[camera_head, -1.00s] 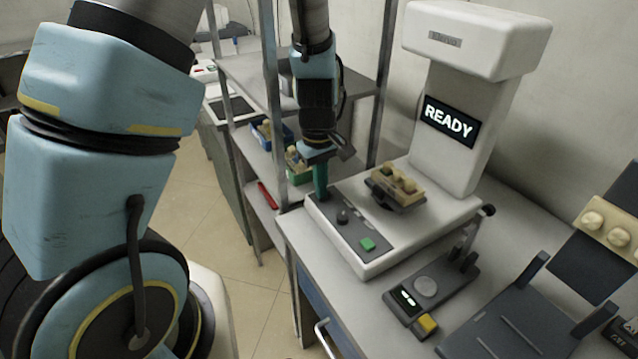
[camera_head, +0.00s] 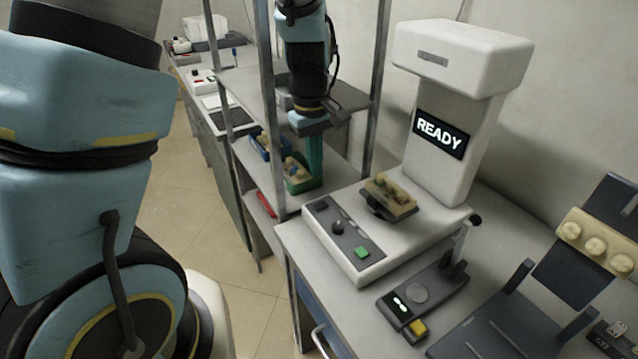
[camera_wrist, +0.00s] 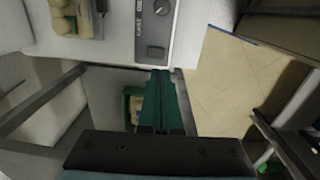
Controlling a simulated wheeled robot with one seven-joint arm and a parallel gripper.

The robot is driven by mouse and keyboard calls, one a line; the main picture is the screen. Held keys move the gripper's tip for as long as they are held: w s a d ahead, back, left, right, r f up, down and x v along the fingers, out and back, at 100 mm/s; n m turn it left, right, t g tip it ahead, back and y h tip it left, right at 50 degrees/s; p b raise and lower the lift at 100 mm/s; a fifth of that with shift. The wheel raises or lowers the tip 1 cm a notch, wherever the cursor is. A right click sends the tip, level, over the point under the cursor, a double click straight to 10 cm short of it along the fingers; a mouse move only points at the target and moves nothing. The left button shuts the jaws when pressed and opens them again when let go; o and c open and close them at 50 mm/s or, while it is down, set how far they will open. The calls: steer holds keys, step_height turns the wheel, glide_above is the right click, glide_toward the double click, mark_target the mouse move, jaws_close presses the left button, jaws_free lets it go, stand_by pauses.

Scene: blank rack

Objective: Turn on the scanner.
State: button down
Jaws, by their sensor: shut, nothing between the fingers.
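The scanner (camera_head: 440,150) is a white machine with a tall column and an overhanging head. Its screen (camera_head: 440,133) is lit and reads READY. Its front control panel (camera_head: 338,228) has a black knob (camera_head: 337,227), a green button (camera_head: 362,253) and a dark rocker switch (camera_head: 321,206) at the far end; the panel also shows in the wrist view (camera_wrist: 157,30). A tan piece with blocks (camera_head: 390,195) sits on its stage. My gripper (camera_head: 315,183) has teal fingers, shut and empty, pointing down behind the panel's far end. In the wrist view its fingers (camera_wrist: 162,85) lie just off the panel's edge.
A small dark device with a yellow button (camera_head: 418,327) stands in front of the scanner. A dark stand with a tan piece (camera_head: 595,240) is at right. Metal rack posts (camera_head: 268,110) rise near my arm. A green bin (camera_head: 297,180) sits on the shelf behind.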

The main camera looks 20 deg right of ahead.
steer(key=shift+a+r, duration=0.2)
steer(key=shift+r, duration=1.9)
steer(key=shift+s, duration=0.1)
